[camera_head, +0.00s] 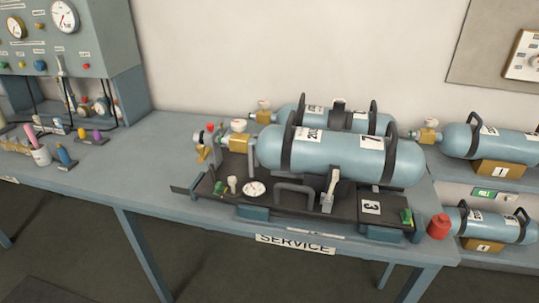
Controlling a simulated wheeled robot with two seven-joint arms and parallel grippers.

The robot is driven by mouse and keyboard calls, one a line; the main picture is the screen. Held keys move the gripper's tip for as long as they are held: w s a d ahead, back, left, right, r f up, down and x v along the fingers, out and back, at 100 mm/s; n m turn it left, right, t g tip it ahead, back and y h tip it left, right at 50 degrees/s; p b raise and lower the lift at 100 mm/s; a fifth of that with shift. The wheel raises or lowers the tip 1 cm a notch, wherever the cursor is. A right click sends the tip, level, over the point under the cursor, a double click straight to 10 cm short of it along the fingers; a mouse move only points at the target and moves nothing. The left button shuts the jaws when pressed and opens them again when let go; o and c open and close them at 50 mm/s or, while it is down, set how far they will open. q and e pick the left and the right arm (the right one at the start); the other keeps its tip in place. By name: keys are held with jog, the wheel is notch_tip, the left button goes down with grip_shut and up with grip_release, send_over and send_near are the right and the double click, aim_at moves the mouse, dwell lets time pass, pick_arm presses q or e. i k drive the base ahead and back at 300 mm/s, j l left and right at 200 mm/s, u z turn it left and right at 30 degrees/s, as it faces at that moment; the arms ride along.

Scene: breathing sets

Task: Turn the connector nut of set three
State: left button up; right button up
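Set three (340,152) lies on the service table, a pale blue cylinder strapped to a dark backplate (265,200). A tag with a 3 (371,206) sits at the backplate's front right. At the cylinder's left end is a brass valve block (238,126) with a pale knob on top. Left of it is a grey round fitting with a red part (211,135), with a small brass piece (203,154) below. I cannot tell which of these is the connector nut. Neither of my grippers is in view.
A second cylinder (290,112) lies behind set three. More cylinders (508,142) rest on shelves at the right. A gauge panel (50,40) stands at the back left, with small tools and a cup (41,155) before it. The table's left middle (130,170) is clear.

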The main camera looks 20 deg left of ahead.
aim_at(198, 139)
jog(key=j+z, duration=0.1)
jog(key=j, duration=1.15)
jog(key=k+j+z, duration=0.15)
jog(key=j, duration=1.1)
jog(key=k+j+z, duration=0.15)
jog(key=j, duration=0.45)
